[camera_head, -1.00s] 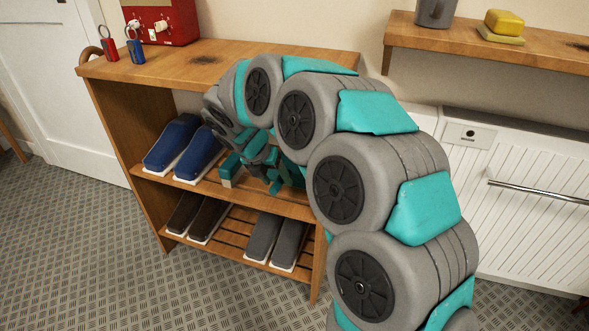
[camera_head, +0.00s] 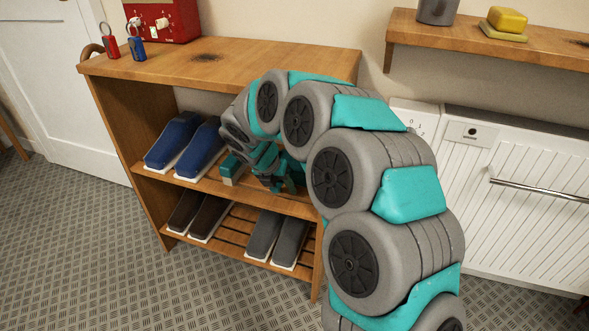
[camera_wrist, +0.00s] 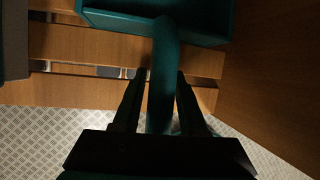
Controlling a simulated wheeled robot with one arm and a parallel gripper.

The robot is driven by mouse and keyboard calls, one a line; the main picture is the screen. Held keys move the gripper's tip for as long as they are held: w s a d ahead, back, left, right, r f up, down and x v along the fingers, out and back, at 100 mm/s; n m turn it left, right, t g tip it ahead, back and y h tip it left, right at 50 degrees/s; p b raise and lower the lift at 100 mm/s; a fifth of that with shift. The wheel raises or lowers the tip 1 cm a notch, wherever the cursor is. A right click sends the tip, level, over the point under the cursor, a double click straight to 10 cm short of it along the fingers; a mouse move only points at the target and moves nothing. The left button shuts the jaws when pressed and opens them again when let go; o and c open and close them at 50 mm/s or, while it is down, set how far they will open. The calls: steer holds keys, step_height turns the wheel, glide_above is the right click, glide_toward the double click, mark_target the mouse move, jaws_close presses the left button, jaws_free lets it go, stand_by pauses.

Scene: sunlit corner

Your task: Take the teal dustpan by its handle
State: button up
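The teal dustpan's pan (camera_wrist: 165,22) is at the top of the wrist view, lying on the upper slatted shelf. Its rounded handle (camera_wrist: 163,75) runs down toward my gripper. My gripper (camera_wrist: 163,73) has its two dark fingers apart, one on each side of the handle. The fingertips are close to the handle's sides; I cannot tell whether they touch it. In the head view my gripper (camera_head: 268,168) is inside the shelf unit, under its top board. There the dustpan is mostly hidden behind my arm and hard to tell from the teal gripper.
The wooden shelf unit (camera_head: 210,62) has a top board close above my arm and a side panel (camera_wrist: 272,75) at right. Blue shoes (camera_head: 172,143) stand left of my gripper, with brown and grey shoes below. A teal block with a pale end (camera_head: 231,171) is nearby.

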jaws_close()
stand_by(0.3)
steer(key=shift+r, duration=0.15)
stand_by(0.3)
